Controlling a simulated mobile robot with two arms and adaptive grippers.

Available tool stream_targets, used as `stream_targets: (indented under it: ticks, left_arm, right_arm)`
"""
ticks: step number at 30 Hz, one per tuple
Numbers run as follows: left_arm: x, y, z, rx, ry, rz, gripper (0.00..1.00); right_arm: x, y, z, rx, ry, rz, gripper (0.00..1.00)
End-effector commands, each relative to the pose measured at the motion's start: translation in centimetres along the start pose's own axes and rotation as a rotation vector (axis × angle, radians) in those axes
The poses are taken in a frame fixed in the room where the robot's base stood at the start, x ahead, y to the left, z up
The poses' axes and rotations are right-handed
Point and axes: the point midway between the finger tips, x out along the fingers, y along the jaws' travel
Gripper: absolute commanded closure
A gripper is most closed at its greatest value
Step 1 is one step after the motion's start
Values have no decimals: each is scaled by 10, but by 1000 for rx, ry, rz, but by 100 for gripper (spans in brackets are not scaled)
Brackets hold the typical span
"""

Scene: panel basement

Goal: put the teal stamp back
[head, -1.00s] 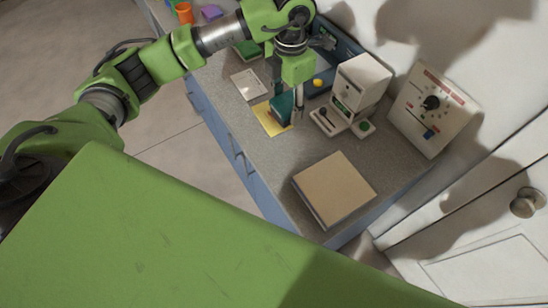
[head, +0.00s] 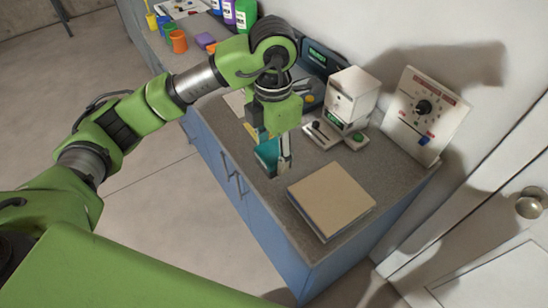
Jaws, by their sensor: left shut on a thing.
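The teal stamp (head: 267,155) is a blocky teal piece in my left gripper (head: 277,158). The gripper points down and is shut on it over the grey counter, near the front edge and left of the tan book. I cannot tell whether the stamp's underside touches the counter. A yellow sheet (head: 250,131) lies behind the gripper, mostly hidden by it. My right gripper is not in view.
The tan book (head: 331,198) lies at the counter's near end. A white device (head: 350,95) and a panel with a black knob (head: 424,108) stand along the wall. Orange (head: 179,41) and other coloured cups and bottles stand at the far end.

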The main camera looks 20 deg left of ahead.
Motion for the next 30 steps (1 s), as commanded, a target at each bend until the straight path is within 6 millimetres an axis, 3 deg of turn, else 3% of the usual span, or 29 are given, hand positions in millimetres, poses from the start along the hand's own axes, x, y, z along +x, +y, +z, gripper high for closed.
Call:
stream_targets:
  ticks: [3, 9, 16, 21, 30]
  left_arm:
    - [22, 15, 11, -2, 4, -3, 69]
    - [48, 31, 25, 1, 0, -2, 69]
    - [61, 38, 30, 1, 1, -2, 69]
    - [84, 37, 30, 1, 0, -2, 69]
    - [91, 38, 30, 2, -3, 0, 69]
  right_arm:
    - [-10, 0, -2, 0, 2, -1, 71]
    - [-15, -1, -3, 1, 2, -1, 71]
    - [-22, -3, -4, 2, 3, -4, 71]
    - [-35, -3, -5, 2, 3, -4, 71]
    - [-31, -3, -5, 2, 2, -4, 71]
